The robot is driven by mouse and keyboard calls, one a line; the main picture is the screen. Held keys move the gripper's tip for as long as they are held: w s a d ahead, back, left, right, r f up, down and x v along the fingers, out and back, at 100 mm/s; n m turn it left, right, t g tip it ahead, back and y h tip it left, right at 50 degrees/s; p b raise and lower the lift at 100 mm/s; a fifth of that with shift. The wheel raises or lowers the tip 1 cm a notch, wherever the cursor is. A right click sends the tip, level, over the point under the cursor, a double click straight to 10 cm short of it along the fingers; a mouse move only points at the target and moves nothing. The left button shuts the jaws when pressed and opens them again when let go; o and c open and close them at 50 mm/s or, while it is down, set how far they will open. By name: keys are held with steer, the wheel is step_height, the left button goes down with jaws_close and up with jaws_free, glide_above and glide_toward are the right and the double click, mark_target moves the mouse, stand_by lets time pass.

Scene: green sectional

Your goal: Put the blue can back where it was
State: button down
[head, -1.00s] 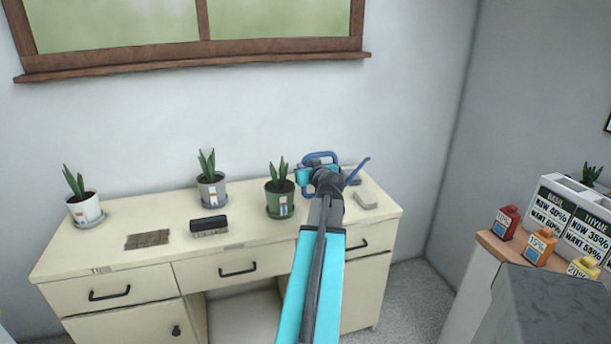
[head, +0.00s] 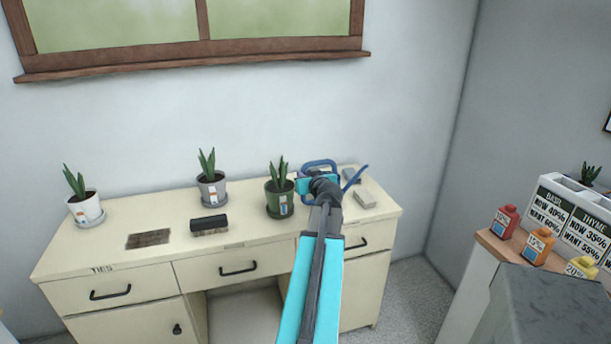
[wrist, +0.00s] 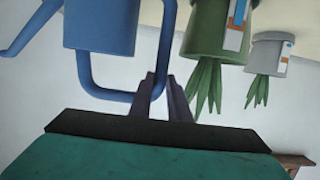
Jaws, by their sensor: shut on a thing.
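The blue can (head: 357,176) is a watering can with a long spout to the right and a looped handle. It is at the right end of the cream desk (head: 110,262), mostly hidden behind my arm in the head view. In the wrist view, which is upside down, its body (wrist: 100,25) and handle show at the upper left. My gripper (wrist: 162,88) is shut on the can's handle; it also shows in the head view (head: 318,183). I cannot tell whether the can's base touches the desk.
A green pot (head: 280,203) with a plant stands just left of the can. A grey pot (head: 212,194) and a white pot (head: 87,212) stand farther left. A dark-topped brush (head: 209,225) and brown mat (head: 149,239) lie in front. Grey blocks (head: 364,197) lie right of the can.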

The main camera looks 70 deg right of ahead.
stand_by(0.4)
steer(key=c, duration=2.1)
jaws_free()
steer(key=shift+f, duration=0.15)
steer(key=o, duration=0.4)
steer(key=shift+o, duration=0.2)
steer(key=shift+r, duration=0.2)
steer(key=b+v, duration=0.4)
steer(key=v, duration=0.5)
steer(key=b+v, duration=0.2)
steer(key=b, duration=0.4)
steer(key=shift+s+a+f+b, duration=0.1)
steer(key=shift+b, duration=0.25)
